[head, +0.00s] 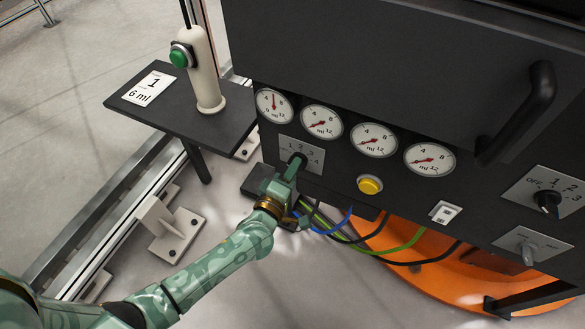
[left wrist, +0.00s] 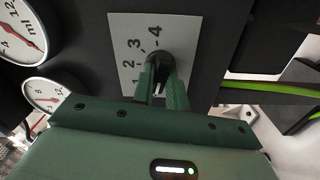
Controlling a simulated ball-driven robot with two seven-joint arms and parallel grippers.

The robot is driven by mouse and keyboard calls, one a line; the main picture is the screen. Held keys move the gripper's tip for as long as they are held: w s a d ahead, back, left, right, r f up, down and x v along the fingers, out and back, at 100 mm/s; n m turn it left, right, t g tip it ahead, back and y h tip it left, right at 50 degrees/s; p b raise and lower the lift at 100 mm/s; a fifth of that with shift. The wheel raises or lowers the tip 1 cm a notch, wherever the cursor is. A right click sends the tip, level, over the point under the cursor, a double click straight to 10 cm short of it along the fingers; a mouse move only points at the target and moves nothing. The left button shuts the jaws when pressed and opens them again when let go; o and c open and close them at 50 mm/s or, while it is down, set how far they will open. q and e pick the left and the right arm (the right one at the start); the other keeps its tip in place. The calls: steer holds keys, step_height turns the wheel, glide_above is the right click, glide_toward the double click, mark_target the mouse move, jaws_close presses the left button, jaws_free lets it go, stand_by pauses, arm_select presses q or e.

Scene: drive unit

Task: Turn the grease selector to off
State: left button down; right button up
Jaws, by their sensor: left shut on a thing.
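My left gripper (head: 291,170) is shut on a black rotary knob (head: 298,160) on a pale plate (head: 287,143) numbered 1 to 4, below the gauges. In the left wrist view its two green fingers (left wrist: 163,88) sit on either side of the knob (left wrist: 158,66); the fingers and the gripper body hide much of it, so its setting cannot be read. A second black knob (head: 547,201), on a plate marked OFF, 1, 2, 3, is at the right of the panel. No grease label is legible, so I cannot tell which knob bears that name. My right gripper is out of view.
Several round ml gauges (head: 321,122) line the dark panel above a yellow button (head: 370,185). A black handle (head: 520,112) sticks out at upper right. A side shelf (head: 150,113) holds a cream post (head: 204,75) with a green button. Cables (head: 400,249) hang below.

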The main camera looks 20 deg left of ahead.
arm_select(q)
steer(key=shift+f, duration=0.1)
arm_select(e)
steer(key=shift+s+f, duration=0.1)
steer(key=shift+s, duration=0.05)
arm_select(q)
steer(key=c, duration=1.4)
jaws_free()
steer(key=shift+s, duration=0.15)
